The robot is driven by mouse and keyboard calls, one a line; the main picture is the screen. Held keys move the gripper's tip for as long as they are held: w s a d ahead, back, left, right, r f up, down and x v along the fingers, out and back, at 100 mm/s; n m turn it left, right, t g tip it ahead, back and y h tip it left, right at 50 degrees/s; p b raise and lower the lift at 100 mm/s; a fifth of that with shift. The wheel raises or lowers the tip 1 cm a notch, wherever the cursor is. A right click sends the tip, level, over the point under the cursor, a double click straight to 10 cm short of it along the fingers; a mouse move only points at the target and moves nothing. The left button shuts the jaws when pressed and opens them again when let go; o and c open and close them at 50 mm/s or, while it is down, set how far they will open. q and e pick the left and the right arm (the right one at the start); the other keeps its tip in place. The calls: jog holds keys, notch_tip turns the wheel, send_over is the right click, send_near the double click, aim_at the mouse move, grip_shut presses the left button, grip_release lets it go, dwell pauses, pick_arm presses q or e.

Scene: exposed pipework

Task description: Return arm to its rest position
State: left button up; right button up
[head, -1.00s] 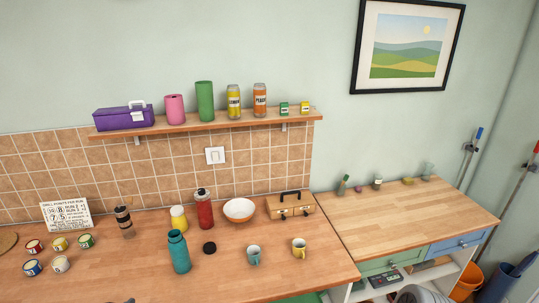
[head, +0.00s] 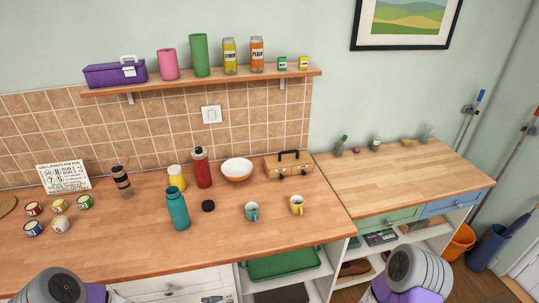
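Rounded grey and purple parts of my two arms show at the bottom edge, one at the lower left and one at the lower right. Neither gripper can be made out in the head view, so I cannot see what either one holds. A small dark shape at the bottom edge, left of the middle, is too cut off to identify.
The wooden counter (head: 130,250) holds a teal bottle (head: 177,209), a red flask (head: 202,168), a white bowl (head: 237,170), two mugs and several small tins. A shelf (head: 150,88) above carries a purple toolbox (head: 115,74) and cans. The right worktop (head: 405,178) is mostly clear.

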pick_arm(q)
jog(key=s+d+f+m+g+b, duration=0.1)
jog(key=s+d+f+m+g, duration=0.2)
jog(key=s+m, duration=0.3)
jog(key=s+d+f+m+g+b, duration=0.1)
jog(key=s+d+f+m+g, duration=0.2)
jog(key=s+f+m, duration=0.3)
jog(key=shift+s+d+f+m+y, duration=0.2)
jog(key=shift+s+d+m+y, duration=0.35)
jog(key=shift+m, duration=0.55)
